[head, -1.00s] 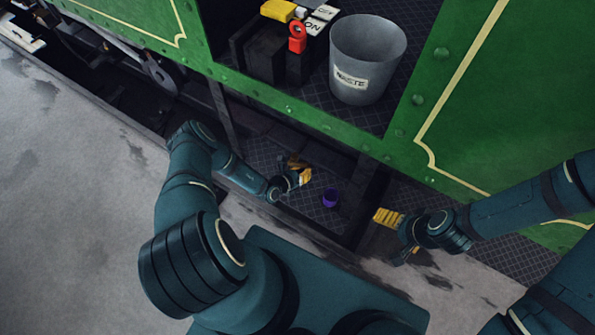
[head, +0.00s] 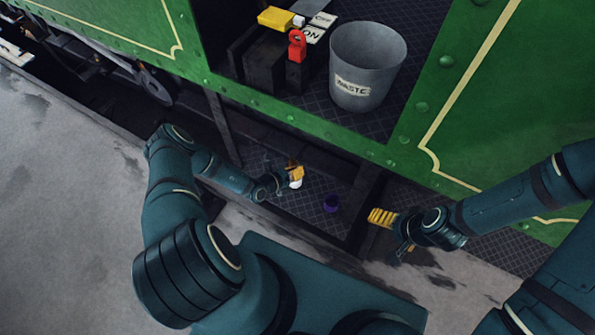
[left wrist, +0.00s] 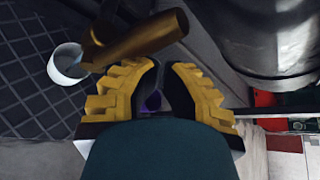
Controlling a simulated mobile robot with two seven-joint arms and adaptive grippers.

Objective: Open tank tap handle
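A brass tap handle (left wrist: 145,38) crosses the top of the left wrist view, close in front of my left gripper (left wrist: 162,68). The two yellow fingers stand apart, with a dark gap between them; the handle lies by the left fingertip, and I cannot tell whether they touch. In the head view my left gripper (head: 296,173) is inside the low step opening of the tram, and the tap is too small to make out. A white cup (left wrist: 68,64) is left of the handle. My right gripper (head: 384,235) is open and empty outside the step.
Above, a grey waste bin (head: 366,62), a yellow object (head: 276,18) and a red padlock-like piece (head: 297,44) sit in the green tram body (head: 470,90). Grey pavement is free at left.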

